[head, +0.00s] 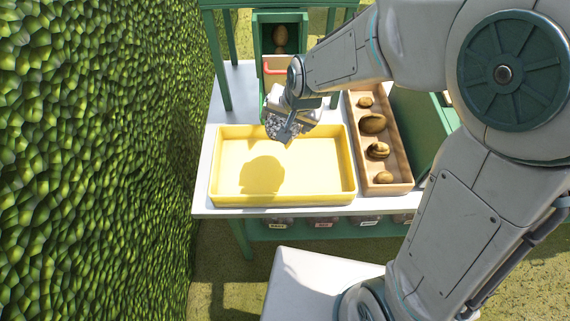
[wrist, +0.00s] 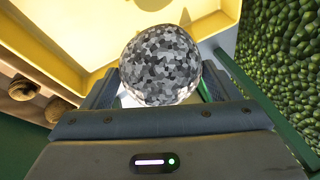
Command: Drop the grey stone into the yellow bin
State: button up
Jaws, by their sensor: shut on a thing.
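The grey stone (wrist: 161,66) is round with a patchwork of grey, black and white. In the wrist view it sits between the two fingers of my gripper (wrist: 155,100), which is shut on it. In the head view my gripper (head: 285,125) holds the stone (head: 272,124) above the back edge of the yellow bin, mostly hidden behind the fingers. The yellow bin (head: 350,190) is a wide, shallow, open tray on the white table. It looks empty, with a dark shadow on its floor. Its yellow wall also shows in the wrist view (wrist: 60,30).
A wooden tray (head: 401,188) with several brown stones stands right of the bin. Behind is a green box (head: 263,35) with a brown object (head: 280,38) and a red handle (head: 284,71). A green hedge (head: 90,150) rises on the left. The white table (head: 205,190) shows narrow bare margins.

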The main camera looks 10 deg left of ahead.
jog(key=shift+f+b, duration=1.75)
jog(key=shift+f, duration=0.8)
jog(key=o, duration=1.5)
jog(key=shift+o, duration=0.2)
jog(key=v, duration=1.4)
jog(key=shift+p, duration=0.35)
jog(key=shift+w+d, duration=0.1)
